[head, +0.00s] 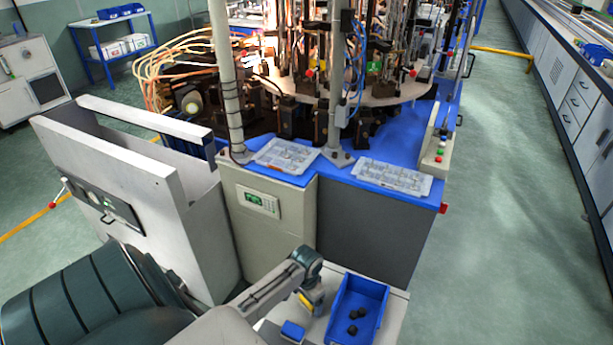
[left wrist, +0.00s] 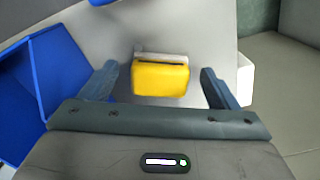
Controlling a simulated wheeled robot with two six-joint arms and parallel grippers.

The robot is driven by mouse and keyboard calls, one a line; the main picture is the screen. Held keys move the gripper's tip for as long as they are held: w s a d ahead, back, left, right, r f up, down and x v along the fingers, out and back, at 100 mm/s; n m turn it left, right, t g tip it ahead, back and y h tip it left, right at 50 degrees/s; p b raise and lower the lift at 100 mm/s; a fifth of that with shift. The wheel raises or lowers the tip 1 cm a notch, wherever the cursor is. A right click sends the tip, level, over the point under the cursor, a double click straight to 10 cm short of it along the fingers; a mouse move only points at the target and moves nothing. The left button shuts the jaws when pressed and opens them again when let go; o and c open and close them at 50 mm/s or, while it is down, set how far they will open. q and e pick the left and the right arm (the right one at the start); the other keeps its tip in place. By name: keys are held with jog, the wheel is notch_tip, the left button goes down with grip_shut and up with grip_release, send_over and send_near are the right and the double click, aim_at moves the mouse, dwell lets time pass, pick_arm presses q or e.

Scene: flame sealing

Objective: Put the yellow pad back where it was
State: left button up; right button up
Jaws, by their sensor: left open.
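The yellow pad (left wrist: 161,80) lies between the two spread fingers of my left gripper (left wrist: 160,80) in the left wrist view. Gaps show on both sides of it, so the fingers do not touch it. A pale grey edge shows along its far side. In the head view, my left gripper (head: 309,298) points down over the pale worktop, left of the blue bin. A bit of the yellow pad (head: 318,297) shows beside it; the rest is hidden by the gripper. My right gripper is not seen.
A blue bin (head: 336,306) with several dark pieces stands right of the gripper; its wall also shows at left in the wrist view (left wrist: 55,65). A small blue block (head: 292,331) lies nearer. The machine cabinet (head: 275,225) rises behind the worktop.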

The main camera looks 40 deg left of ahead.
aim_at(306, 301)
pick_arm(q)
notch_tip(306, 301, up, 10)
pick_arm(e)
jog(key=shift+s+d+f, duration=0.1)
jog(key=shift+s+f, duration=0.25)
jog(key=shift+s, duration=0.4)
